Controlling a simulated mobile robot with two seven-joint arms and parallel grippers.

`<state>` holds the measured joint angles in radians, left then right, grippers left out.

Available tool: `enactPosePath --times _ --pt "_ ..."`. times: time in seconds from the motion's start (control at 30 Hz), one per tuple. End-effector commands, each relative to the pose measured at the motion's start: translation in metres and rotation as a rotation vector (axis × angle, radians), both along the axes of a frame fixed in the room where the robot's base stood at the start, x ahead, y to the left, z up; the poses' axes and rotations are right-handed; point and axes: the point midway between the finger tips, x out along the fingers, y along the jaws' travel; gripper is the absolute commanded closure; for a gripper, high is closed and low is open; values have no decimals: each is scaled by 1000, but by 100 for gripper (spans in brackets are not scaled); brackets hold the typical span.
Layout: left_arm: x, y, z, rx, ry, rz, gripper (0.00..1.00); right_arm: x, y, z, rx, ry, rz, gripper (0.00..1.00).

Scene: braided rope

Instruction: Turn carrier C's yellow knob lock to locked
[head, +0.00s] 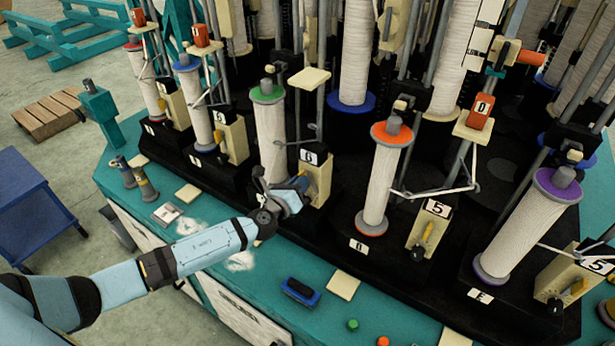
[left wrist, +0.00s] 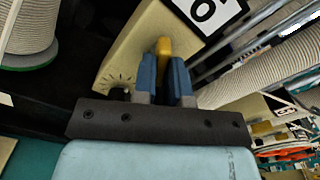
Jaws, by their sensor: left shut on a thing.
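Carrier C, the one with the green-ended spool (head: 270,135), stands in the middle of the front row. I take it as C because D and E are marked to its right; its own letter is not visible. Its beige lock block (head: 318,178) bears a white plate with a dark digit (head: 314,157). My left gripper (head: 301,183) is at this block. In the left wrist view, the blue fingers (left wrist: 164,78) are shut on the yellow knob (left wrist: 164,47), one on each side. Much of the knob is hidden between them. My right gripper is out of view.
The orange-ended carrier D spool (head: 385,185) stands close on the right, with its own beige block (head: 430,230). Other carriers stand on the left and behind. A blue-and-black brush (head: 300,291) and a beige pad (head: 344,285) lie on the teal ledge in front.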

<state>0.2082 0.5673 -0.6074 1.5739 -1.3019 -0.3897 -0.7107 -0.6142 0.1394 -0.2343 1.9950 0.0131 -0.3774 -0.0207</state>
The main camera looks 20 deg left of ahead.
Motion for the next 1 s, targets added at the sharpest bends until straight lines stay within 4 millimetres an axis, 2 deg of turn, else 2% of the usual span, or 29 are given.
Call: enactPosePath --times 0.17,0.47,0.8,0.97,1.0 --pt "0 0 0 22 -2 0 100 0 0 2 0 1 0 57" --pt "0 0 1 320 -44 0 100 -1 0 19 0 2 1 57" --pt "0 0 0 353 -49 -1 100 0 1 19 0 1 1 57" --pt "0 0 2 476 -66 -1 100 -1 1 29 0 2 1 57" --pt "0 0 0 486 -67 -1 83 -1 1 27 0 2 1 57"
